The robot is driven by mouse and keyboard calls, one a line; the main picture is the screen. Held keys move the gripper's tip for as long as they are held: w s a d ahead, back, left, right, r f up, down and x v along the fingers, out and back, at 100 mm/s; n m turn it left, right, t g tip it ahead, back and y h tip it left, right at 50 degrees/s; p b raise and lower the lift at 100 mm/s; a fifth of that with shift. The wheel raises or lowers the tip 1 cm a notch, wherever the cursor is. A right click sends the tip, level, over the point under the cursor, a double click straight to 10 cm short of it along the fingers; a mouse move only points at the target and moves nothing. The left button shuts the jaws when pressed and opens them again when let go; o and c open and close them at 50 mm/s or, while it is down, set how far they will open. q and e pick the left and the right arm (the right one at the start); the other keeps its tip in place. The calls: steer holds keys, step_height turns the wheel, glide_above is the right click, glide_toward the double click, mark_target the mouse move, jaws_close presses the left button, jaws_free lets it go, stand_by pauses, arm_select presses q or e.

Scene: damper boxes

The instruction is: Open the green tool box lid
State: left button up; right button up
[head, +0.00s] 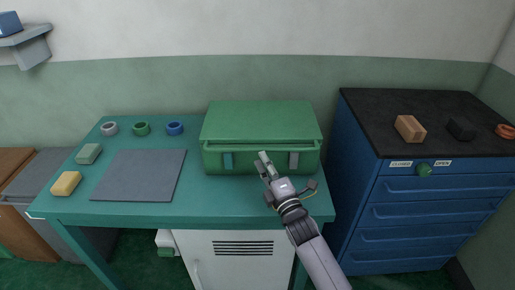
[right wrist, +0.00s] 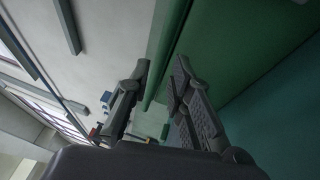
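The green tool box (head: 260,122) stands at the back of the teal table, and its lid is down. My left gripper is in neither view.
The teal table (head: 215,200) also holds a grey mat (head: 140,174), several rings including a blue one (head: 174,128), a yellow block (head: 66,183) and a green block (head: 88,153). A blue drawer cabinet (head: 430,215) stands right, with a wooden block (head: 410,128) on top.

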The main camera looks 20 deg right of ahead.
mark_target(258, 150)
steer(key=x, duration=0.5)
steer(key=shift+w+r, duration=0.1)
steer(key=shift+w, duration=0.1)
steer(key=shift+c, duration=0.5)
jaws_close()
